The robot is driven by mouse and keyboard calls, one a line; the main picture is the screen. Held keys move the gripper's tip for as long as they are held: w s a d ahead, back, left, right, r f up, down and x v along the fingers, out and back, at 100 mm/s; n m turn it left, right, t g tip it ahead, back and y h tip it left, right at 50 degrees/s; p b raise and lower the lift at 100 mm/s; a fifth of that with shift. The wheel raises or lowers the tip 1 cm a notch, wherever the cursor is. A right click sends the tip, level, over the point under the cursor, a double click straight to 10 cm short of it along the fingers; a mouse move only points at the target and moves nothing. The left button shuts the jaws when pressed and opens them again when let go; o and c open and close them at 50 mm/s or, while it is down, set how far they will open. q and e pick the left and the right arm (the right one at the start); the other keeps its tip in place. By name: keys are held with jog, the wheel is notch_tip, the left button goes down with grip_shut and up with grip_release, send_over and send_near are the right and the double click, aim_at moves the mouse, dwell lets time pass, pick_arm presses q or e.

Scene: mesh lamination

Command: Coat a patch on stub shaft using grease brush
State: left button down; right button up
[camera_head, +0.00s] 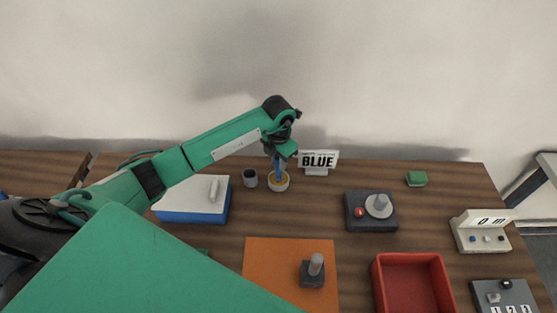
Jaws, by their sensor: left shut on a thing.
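My left gripper (280,157) is shut on a blue-handled brush (278,170), held about upright. The brush's lower end is in or directly over a small pale pot (279,187) with yellowish content; its bristles are hidden. A short grey cylinder on a dark square block, which looks like the stub shaft (316,264), stands on an orange mat (262,262) at the front middle. I cannot make out any coating on it. My right gripper is not in view.
A dark cup (250,178) stands just left of the pot, by a blue and white box (185,208). A sign reading BLUE (318,161) is behind. To the right are a dark device with a round plate (355,222), a red tray (384,290) and a green block (416,179).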

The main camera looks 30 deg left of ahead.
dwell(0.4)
pick_arm(q)
jog(key=shift+r+p, duration=0.65)
jog(key=shift+r, duration=0.3)
jog(key=shift+r+p, duration=1.25)
jog(key=shift+r, duration=1.3)
